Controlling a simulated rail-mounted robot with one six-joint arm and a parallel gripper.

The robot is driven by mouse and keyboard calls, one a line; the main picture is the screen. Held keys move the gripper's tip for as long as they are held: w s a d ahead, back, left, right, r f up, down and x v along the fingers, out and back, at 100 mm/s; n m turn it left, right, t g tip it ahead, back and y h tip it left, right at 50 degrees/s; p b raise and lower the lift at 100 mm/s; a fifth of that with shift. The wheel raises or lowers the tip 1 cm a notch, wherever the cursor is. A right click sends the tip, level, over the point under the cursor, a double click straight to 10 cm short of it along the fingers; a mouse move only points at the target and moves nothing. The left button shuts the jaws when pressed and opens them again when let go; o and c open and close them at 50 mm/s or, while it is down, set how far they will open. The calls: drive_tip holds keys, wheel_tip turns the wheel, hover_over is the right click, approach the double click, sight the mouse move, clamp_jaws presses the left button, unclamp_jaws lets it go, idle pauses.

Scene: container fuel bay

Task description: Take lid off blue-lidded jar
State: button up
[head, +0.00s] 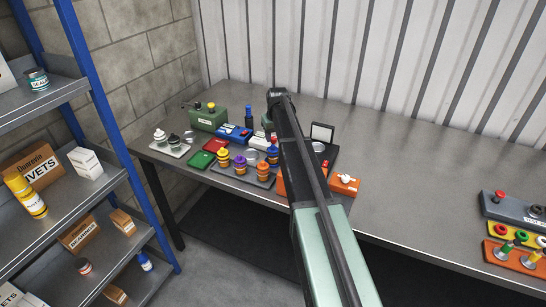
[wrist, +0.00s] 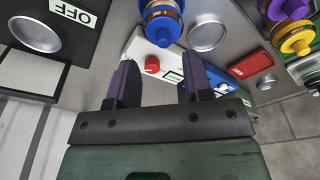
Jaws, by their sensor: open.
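The blue-lidded jar (wrist: 165,20) is at the top of the wrist view, with a blue lid and an amber band. In the head view the blue-lidded jar (head: 272,156) stands at the back right of a group of jars, beside my arm. My gripper (wrist: 158,75) is open with nothing between its fingers. The jar is beyond the fingertips and apart from them.
Purple-lidded (head: 240,163) and orange-lidded (head: 263,171) jars stand close by on a dark tray. A white box with a red knob (wrist: 152,64) shows between my fingers. A green box (head: 208,118) stands at the back left. The bench right of my arm has free room.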

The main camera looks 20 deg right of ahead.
sight(273, 145)
drive_tip(key=f+b, duration=0.3)
drive_tip(key=w+f+b, duration=0.1)
drive_tip(key=f+b, duration=0.1)
drive_tip(key=shift+a+f, duration=0.2)
drive_tip(key=shift+f, duration=0.05)
drive_tip(key=shift+r, duration=0.25)
clamp_jaws()
